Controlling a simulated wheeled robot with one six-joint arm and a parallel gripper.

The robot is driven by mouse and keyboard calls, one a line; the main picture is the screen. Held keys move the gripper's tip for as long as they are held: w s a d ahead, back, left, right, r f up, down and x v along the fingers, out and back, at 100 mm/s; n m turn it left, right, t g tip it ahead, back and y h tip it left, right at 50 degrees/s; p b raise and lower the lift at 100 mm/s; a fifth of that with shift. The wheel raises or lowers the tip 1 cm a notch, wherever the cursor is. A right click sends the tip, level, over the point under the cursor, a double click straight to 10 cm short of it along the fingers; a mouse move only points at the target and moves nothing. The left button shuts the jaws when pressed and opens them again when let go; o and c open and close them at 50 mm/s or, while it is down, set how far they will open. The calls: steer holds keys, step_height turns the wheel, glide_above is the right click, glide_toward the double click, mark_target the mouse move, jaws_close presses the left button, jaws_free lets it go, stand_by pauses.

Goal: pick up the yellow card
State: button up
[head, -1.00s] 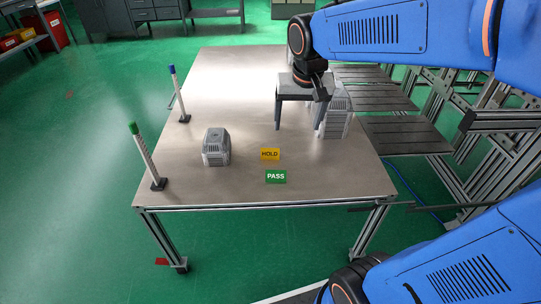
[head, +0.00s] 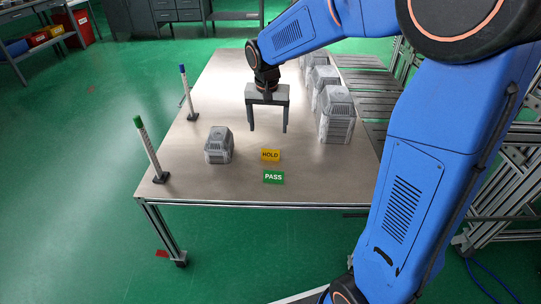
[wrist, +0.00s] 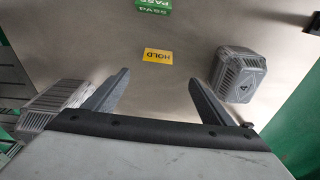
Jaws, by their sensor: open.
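The yellow card (head: 270,155), marked HOLD, lies on the metal table. It also shows in the wrist view (wrist: 158,56), ahead of the fingers and roughly between them. My gripper (head: 267,130) is open and empty above the table, with its fingers pointing down. In the head view it is a little behind the yellow card and apart from it. In the wrist view the two fingers of my gripper (wrist: 155,88) are spread wide.
White posts with a green top (head: 150,150) and a blue top (head: 187,93) line the left edge.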

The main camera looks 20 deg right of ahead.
glide_above(271, 150)
steer(key=f, duration=0.7)
steer(key=shift+a+f, duration=0.3)
steer(key=shift+a, duration=0.1)
steer(key=shift+w+d+f, duration=0.15)
steer(key=shift+d+f, duration=0.05)
steer(key=shift+f, duration=1.15)
steer(key=shift+w+d+f, duration=0.1)
steer(key=shift+d+f, duration=0.05)
steer(key=shift+f, duration=1.2)
steer(key=c, duration=1.1)
steer(key=shift+c, duration=0.2)
